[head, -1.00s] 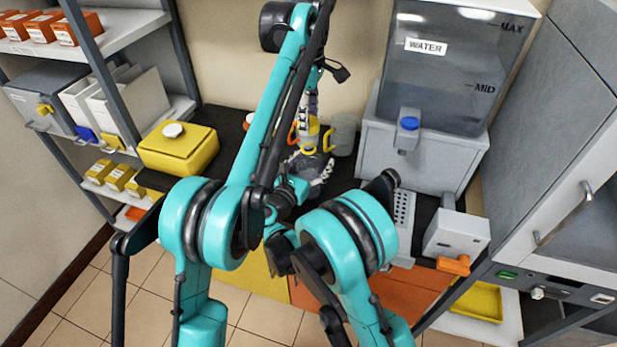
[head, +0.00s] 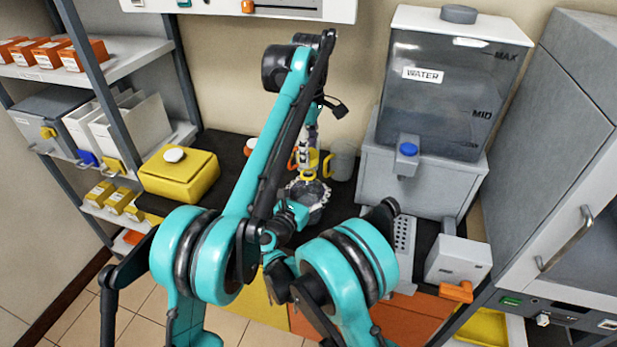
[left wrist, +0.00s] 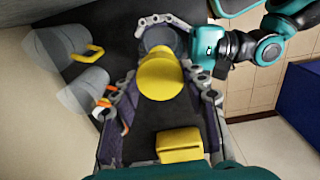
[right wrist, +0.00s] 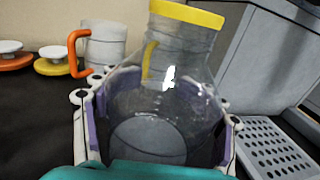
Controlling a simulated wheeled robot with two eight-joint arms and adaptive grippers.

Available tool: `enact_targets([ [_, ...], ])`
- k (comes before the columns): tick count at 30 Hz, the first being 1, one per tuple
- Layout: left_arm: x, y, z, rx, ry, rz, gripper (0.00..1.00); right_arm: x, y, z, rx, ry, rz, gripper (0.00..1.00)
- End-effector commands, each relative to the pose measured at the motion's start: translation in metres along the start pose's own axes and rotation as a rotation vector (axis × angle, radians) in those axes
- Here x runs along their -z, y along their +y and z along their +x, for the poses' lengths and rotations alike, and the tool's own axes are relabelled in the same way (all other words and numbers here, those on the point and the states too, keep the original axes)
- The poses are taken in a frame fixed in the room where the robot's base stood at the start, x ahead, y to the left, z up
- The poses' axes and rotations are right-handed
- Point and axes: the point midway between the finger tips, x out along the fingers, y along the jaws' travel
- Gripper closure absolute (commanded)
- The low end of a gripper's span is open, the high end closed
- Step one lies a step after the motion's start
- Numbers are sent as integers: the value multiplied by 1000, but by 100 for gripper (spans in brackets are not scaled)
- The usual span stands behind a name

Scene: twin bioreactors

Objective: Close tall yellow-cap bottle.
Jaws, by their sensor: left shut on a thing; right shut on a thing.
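The tall clear bottle (right wrist: 165,115) stands between the fingers of my right gripper (right wrist: 155,130), with a yellow band at its top. In the head view the bottle (head: 312,208) is partly hidden by my right gripper (head: 305,190). My left gripper (head: 307,150) is directly above it. In the left wrist view the yellow cap (left wrist: 160,78) sits between the fingers of my left gripper (left wrist: 165,95), in line with the bottle top. I cannot tell whether the cap is seated or turned tight.
Mugs with a yellow handle (left wrist: 65,42) and an orange handle (left wrist: 82,90) stand close by. A yellow canister (head: 180,178) is on the left of the counter. The water dispenser (head: 440,95) and a perforated rack (right wrist: 275,145) are to the right.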

Motion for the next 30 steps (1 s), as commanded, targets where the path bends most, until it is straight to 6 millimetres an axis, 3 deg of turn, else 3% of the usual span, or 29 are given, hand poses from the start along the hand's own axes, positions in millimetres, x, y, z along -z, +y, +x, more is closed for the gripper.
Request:
enact_targets([
  [7,0,-2,30,0,0,0,72,0,0,0,-1,0,0,87],
  [23,0,-1,31,0,0,0,72,0,0,0,-1,0,0,87],
  [30,0,-1,42,0,0,0,72,0,0,0,-1,0,0,87],
])
